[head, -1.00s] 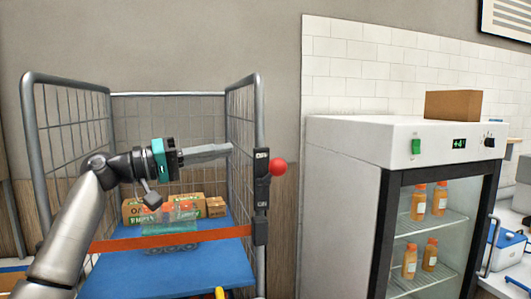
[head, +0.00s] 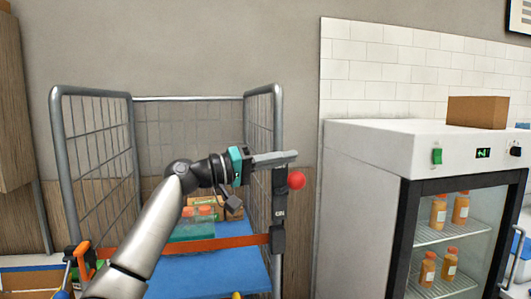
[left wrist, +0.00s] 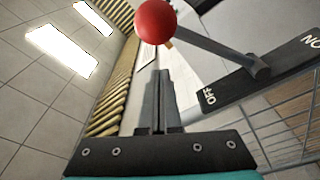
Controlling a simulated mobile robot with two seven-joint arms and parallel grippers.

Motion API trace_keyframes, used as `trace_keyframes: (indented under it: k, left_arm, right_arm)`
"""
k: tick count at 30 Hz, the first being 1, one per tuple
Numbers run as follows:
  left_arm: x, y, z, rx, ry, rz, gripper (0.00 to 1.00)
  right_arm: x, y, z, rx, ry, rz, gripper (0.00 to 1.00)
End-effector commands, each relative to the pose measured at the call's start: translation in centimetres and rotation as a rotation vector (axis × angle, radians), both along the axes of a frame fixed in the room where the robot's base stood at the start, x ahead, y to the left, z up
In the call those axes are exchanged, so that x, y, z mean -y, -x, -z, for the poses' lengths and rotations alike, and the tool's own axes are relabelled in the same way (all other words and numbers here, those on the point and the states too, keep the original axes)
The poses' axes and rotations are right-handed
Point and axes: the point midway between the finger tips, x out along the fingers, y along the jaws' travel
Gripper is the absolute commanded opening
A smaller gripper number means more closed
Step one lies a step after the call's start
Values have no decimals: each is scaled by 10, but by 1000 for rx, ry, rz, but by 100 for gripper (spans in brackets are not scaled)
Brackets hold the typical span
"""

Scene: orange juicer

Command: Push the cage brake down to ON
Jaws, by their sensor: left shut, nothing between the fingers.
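The cage brake is a black plate (head: 279,198) on the cage's right front post, with a red ball knob (head: 296,180) standing out to its right, nearer the plate's top than the ON mark. The left wrist view shows the red knob (left wrist: 155,20) on a grey lever (left wrist: 215,48) pivoted on the plate (left wrist: 265,78), marked OFF and ON. The knob is at the OFF end. My left gripper (head: 292,156) is shut and empty, just above the knob in the head view. Its fingertips (left wrist: 160,74) point toward the knob; contact cannot be told. My right gripper is out of view.
The roll cage (head: 85,92) has a blue shelf (head: 225,262), an orange strap (head: 225,243) and boxes inside. A white fridge (head: 370,150) with bottles stands close to the right of the brake. A cardboard box (head: 477,111) sits on top of it.

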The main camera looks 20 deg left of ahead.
Motion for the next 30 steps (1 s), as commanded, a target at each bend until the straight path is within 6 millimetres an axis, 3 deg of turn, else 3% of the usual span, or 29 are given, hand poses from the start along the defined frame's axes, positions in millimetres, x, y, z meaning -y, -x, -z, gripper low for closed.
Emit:
trace_keyframes:
  k: [10, 30]
  left_arm:
    - [8, 22, 17, -3, -2, -1, 0]
    - [10, 26, 22, 14, -11, -1, 0]
  right_arm:
    - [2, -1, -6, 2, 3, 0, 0]
    - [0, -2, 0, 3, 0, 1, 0]
